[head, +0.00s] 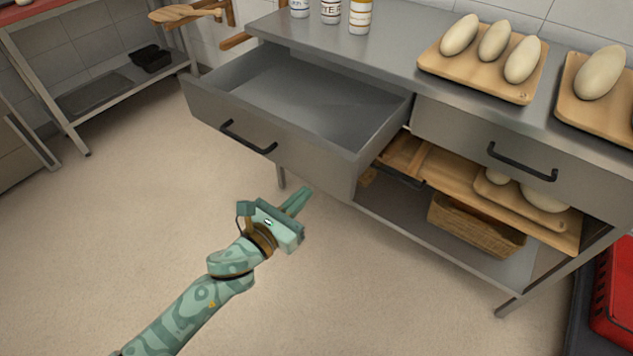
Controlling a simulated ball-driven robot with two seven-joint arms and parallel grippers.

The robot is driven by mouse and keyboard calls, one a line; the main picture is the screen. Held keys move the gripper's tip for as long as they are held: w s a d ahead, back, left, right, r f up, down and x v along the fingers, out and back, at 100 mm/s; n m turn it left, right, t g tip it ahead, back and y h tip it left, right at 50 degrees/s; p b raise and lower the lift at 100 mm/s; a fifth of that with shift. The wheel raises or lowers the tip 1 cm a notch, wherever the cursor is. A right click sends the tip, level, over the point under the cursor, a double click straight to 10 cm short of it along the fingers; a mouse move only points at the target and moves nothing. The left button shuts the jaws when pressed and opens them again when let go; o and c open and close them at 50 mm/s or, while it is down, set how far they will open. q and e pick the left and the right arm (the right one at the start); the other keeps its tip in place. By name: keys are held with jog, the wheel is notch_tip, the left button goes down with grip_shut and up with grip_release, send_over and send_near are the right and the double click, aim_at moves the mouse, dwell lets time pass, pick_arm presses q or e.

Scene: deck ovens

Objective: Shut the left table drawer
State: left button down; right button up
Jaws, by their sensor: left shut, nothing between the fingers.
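The left table drawer (319,152) is pulled far out of the grey metal table (399,60). It looks empty inside. Its front faces the lower left and carries a dark bar handle (248,138). My left gripper (303,193) is shut and empty, in front of the drawer and lower in the picture, near the drawer front's right part. It appears apart from the drawer front and its handle. My right gripper is not in view.
The right drawer (495,150) is closed. Boards with dough loaves (522,60) lie on the tabletop, with several bottles (360,16) at the back. A lower shelf holds a wicker basket (475,226). A red crate (613,300) stands at right. Floor at left is clear.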

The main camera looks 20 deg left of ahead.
aim_at(325, 173)
pick_arm(q)
jog(key=b+x, duration=0.1)
jog(key=x, duration=0.4)
jog(key=shift+f, duration=0.1)
jog(key=shift+w+d, duration=0.1)
jog(key=shift+w, duration=0.1)
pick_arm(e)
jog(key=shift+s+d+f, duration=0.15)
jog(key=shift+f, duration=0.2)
pick_arm(q)
jog(key=shift+w, duration=0.1)
